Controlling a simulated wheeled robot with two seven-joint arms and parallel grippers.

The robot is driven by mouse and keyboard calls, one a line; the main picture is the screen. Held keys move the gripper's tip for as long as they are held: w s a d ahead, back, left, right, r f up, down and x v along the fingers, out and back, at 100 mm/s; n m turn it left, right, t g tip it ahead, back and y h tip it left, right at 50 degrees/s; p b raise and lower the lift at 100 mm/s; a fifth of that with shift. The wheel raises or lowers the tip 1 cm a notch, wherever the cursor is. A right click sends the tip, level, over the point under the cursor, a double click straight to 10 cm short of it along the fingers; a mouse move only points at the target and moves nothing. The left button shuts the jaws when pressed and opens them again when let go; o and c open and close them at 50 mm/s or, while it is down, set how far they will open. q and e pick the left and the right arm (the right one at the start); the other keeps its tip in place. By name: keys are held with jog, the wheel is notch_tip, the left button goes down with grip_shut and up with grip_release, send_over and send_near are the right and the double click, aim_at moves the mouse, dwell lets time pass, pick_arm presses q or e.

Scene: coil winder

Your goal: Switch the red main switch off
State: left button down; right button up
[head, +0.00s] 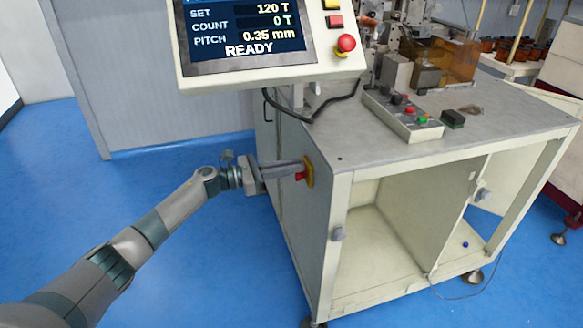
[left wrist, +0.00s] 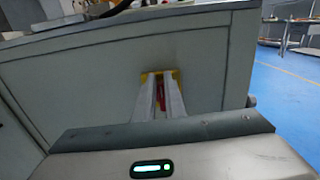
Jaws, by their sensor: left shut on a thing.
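The red main switch (head: 301,176) sits on a yellow plate (head: 309,170) on the left side panel of the coil winder cabinet (head: 290,215). My left gripper (head: 299,170) reaches it from the left, with its fingertips at the red handle. In the left wrist view the two fingers (left wrist: 160,98) stand on either side of the red switch handle (left wrist: 160,92), shut on it. The yellow plate (left wrist: 151,77) shows around the fingertips. The fingers hide part of the handle, so its exact angle is hard to tell. My right gripper is not in view.
A control panel (head: 258,75) with a screen reading READY and a red mushroom button (head: 346,43) hangs above the cabinet. A button box (head: 403,115) stands on the worktop (head: 340,133). The blue floor (head: 215,265) left of the cabinet is clear.

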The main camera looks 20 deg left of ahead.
pick_arm(q)
jog(key=shift+w+a+f+n+b, duration=0.25)
jog(key=shift+f+n, duration=0.4)
jog(key=shift+n, duration=2.3)
jog(key=shift+w+a+f+n+b, duration=0.1)
jog(key=shift+w+f+n, duration=0.35)
jog(key=shift+n, duration=2.55)
jog(key=shift+w+a+f+n+b, duration=0.15)
jog(key=shift+f+n, duration=0.65)
jog(key=shift+n, duration=2.15)
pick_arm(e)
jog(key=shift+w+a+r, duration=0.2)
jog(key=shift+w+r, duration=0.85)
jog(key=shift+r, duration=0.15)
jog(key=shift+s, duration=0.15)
pick_arm(q)
jog(key=c, duration=1.8)
grip_release()
jog(key=shift+a+r, duration=0.1)
jog(key=shift+r, duration=0.25)
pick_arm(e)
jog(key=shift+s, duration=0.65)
pick_arm(q)
jog(key=shift+w, duration=0.1)
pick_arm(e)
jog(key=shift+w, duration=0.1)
